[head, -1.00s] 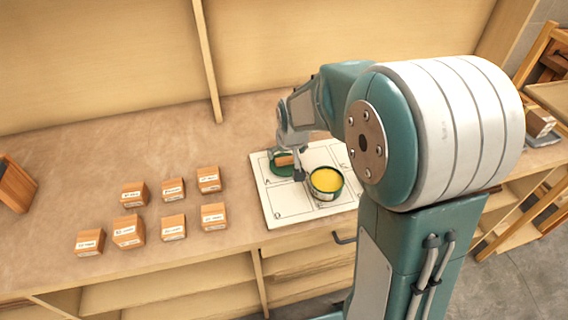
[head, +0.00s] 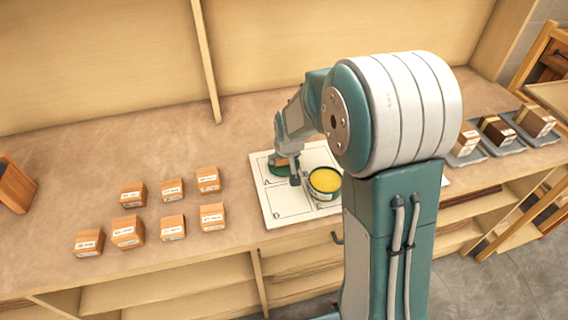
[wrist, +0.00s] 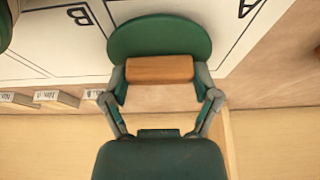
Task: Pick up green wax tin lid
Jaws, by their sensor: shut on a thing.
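The green wax tin lid (wrist: 160,38) is a dark green disc with a wooden block handle (wrist: 160,68) on it. In the wrist view my gripper (wrist: 160,80) has its fingers at both ends of the wooden handle and is shut on it. In the head view the lid (head: 279,170) is at square A of the white board, partly hidden by my gripper (head: 288,170). I cannot tell whether the lid touches the board. The open green tin (head: 324,183) with yellow wax stands just right of the lid.
The white board (head: 287,203) has lettered squares. Several labelled wooden blocks (head: 128,231) stand to its left. Grey trays with brown blocks (head: 497,132) stand at the right. A back panel (head: 100,65) rises behind the bench.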

